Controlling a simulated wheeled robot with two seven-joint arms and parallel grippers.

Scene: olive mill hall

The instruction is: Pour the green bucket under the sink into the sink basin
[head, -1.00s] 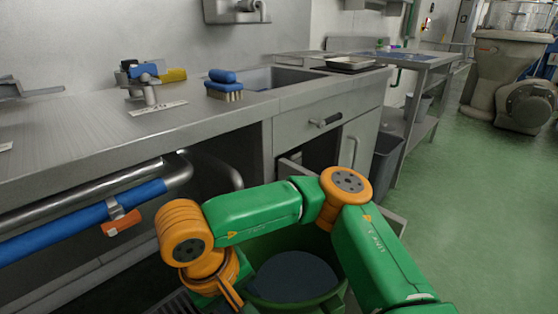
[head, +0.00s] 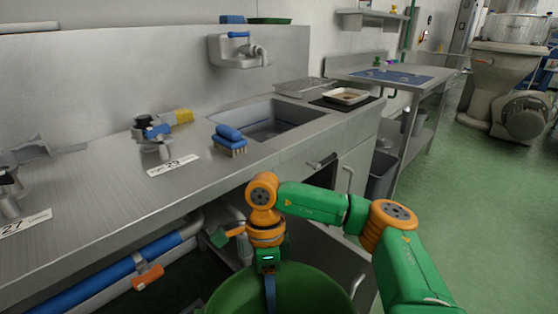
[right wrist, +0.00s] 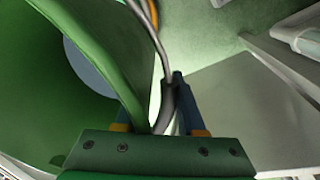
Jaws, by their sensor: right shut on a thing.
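The green bucket (head: 310,296) is at the bottom of the head view, in front of the counter and below the sink, its lower part out of frame. My right gripper (head: 270,290) is at its near-left side. In the right wrist view the gripper (right wrist: 162,125) is shut at the bucket's dark handle, close beside the green wall (right wrist: 95,55). A bluish-grey surface (right wrist: 88,68) shows inside the bucket. The sink basin (head: 272,125) is set into the steel counter, higher than the bucket. My left gripper is out of view.
A blue brush (head: 229,137) lies on the counter at the basin's near-left edge. A tap fitting (head: 240,50) is on the back wall. A white tray (head: 346,96) stands right of the basin. Blue pipes (head: 105,286) run under the counter. Green floor at right is open.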

